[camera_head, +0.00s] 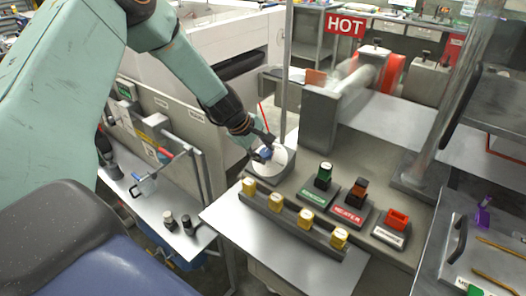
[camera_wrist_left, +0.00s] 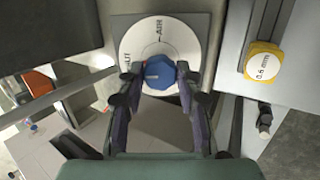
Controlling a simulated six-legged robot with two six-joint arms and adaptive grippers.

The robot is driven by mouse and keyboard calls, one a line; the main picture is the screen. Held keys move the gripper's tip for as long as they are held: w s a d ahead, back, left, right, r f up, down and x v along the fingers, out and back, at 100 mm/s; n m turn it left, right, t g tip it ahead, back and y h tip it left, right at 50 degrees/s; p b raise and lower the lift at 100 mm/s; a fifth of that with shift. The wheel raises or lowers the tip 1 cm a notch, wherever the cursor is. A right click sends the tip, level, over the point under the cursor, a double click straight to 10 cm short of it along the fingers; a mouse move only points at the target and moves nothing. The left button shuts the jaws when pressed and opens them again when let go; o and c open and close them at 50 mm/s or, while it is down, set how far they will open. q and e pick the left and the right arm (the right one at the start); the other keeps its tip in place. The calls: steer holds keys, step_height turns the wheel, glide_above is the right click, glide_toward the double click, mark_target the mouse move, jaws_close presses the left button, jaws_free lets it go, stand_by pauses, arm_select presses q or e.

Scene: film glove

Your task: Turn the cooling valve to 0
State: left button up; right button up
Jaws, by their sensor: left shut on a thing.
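In the head view the white dial (camera_head: 277,167) sits on a grey block, and the blue knob (camera_head: 266,154) shows partly behind my gripper. My left gripper (camera_wrist_left: 161,83) is shut on the blue knob, one finger on each side. It also shows in the head view (camera_head: 262,150). The lower part of the dial is hidden by the fingers, and I cannot read a 0 mark. My right gripper is not in view.
Several yellow knobs stand in a row on a rail (camera_head: 292,224) in front of the dial. A green switch (camera_head: 323,175), a dark heater switch (camera_head: 357,192) and a red switch (camera_head: 397,219) stand to the right. A vertical pole (camera_head: 286,70) rises behind the dial.

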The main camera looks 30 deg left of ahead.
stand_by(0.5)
arm_select(q)
steer(key=o, duration=1.2)
steer(key=shift+c, duration=0.2)
steer(key=shift+r, duration=0.1)
steer(key=v, duration=1.2)
stand_by(0.5)
